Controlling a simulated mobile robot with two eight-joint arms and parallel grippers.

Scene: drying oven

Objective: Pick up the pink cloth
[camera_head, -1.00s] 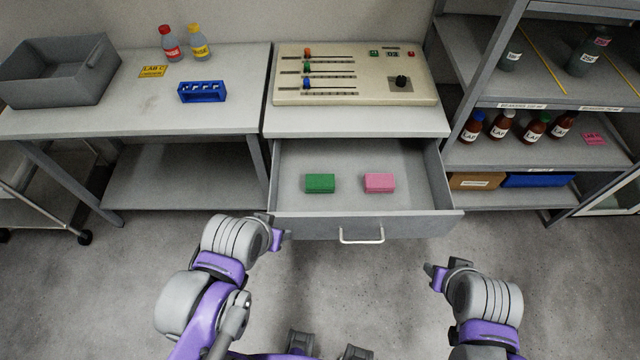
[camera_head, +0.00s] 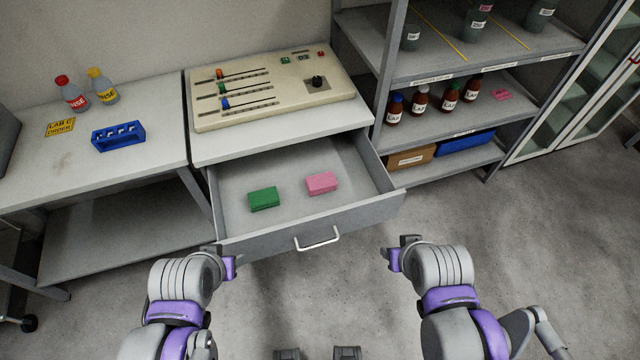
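The pink cloth (camera_head: 322,183) is a small folded block lying on the floor of the open drawer (camera_head: 290,211), right of a green cloth (camera_head: 263,198). Nothing covers it. My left gripper (camera_head: 222,255) is in front of the drawer's left end, apart from both cloths. My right gripper (camera_head: 397,251) is in front of and to the right of the drawer, also apart from the cloths. Both grippers are small and seen from behind, so I cannot tell how far their fingers are apart. I see nothing held in either.
The drawer's front panel with its white handle (camera_head: 317,239) stands between me and the cloths. A control panel (camera_head: 272,87) sits on the top above. A bench (camera_head: 160,156) with bottles and a blue rack is left; shelves (camera_head: 480,138) are right. Floor at right is clear.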

